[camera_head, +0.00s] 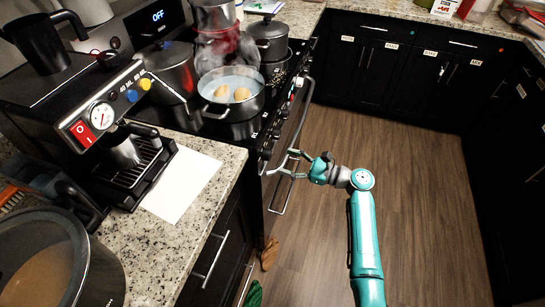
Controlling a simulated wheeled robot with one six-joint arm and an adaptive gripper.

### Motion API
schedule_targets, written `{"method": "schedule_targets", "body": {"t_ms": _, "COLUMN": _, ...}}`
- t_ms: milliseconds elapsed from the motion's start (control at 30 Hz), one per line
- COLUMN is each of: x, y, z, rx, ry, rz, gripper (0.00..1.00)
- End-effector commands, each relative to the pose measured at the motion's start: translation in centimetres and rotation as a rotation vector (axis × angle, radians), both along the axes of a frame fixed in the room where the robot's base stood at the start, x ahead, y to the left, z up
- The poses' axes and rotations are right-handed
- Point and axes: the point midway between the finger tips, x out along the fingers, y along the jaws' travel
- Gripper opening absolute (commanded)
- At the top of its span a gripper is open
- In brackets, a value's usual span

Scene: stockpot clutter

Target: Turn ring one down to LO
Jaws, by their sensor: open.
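The black stove (240,132) has a row of knobs on its front edge. One knob (299,82) is toward the far end, and darker ones (266,154) are near the close end. Their labels are too small to read, so I cannot tell which is ring one or where LO is. My gripper (279,163) is open and empty in front of the near knobs, beside the oven handle. I cannot tell whether its fingers touch anything. A grey pot (212,107) with two pale round things in water stands on the hob. A display (158,15) reads OFF.
More pots (268,35) crowd the hob. The metal oven handle (303,112) sticks out along the stove front near my gripper. A coffee machine (75,105) and white paper (185,185) are on the granite counter.

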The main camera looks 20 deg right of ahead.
Motion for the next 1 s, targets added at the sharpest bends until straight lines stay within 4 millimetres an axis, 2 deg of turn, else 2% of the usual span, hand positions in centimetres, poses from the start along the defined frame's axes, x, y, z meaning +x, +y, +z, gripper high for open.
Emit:
{"method": "schedule_targets", "body": {"t_ms": 100, "x": 1.4, "y": 1.8, "z": 0.0, "rx": 0.0, "ry": -0.001, "rz": 0.003, "gripper": 0.67}}
{"method": "schedule_targets", "body": {"t_ms": 333, "x": 3.2, "y": 3.9, "z": 0.0, "rx": -0.001, "ry": -0.001, "rz": 0.001, "gripper": 0.67}}
{"method": "schedule_targets", "body": {"t_ms": 767, "x": 3.7, "y": 4.4, "z": 0.0, "rx": -0.001, "ry": 0.0, "rz": -0.001, "gripper": 0.67}}
{"method": "schedule_targets", "body": {"t_ms": 1000, "x": 3.7, "y": 4.4, "z": 0.0, "rx": -0.001, "ry": 0.0, "rz": -0.001, "gripper": 0.07}}
